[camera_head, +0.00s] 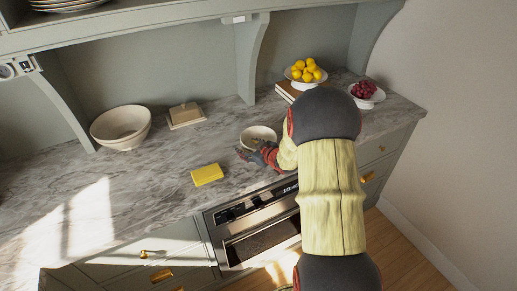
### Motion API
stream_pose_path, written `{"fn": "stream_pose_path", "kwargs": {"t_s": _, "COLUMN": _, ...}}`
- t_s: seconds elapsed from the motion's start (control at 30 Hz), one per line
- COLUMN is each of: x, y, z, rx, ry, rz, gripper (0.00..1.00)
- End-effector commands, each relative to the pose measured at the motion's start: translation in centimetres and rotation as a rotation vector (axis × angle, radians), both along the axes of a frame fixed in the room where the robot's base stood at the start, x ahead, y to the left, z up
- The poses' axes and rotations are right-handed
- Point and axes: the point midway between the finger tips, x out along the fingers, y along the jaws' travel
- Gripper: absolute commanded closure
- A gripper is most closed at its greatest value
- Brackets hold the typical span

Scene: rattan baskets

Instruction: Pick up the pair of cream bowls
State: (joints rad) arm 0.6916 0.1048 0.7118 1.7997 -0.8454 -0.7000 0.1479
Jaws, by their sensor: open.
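A small cream bowl (257,132) stands on the grey marble counter, near its middle. I cannot tell whether a second bowl is nested in it. A larger cream bowl (121,126) stands at the left near the back wall. My gripper (244,153), dark with red parts, is open at the near side of the small bowl. It hides part of the bowl's front. I cannot tell whether the fingers touch the bowl.
A yellow sponge (207,174) lies left of my gripper. A beige lidded dish (186,115) sits at the back. A bowl of lemons (305,72) and a bowl of red grapes (366,94) stand at the right. An oven (257,225) is below.

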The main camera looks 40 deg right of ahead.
Motion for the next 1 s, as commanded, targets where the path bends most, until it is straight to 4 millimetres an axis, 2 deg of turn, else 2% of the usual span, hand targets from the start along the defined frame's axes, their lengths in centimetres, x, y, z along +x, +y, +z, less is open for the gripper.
{"fn": "stream_pose_path", "kwargs": {"t_s": 0.1, "x": -0.03, "y": 0.01, "z": 0.03, "rx": 0.0, "ry": 0.0, "rz": 0.0, "gripper": 0.5}}
{"fn": "stream_pose_path", "kwargs": {"t_s": 1.0, "x": -0.05, "y": 0.0, "z": 0.04, "rx": 0.0, "ry": 0.0, "rz": 0.0, "gripper": 1.0}}
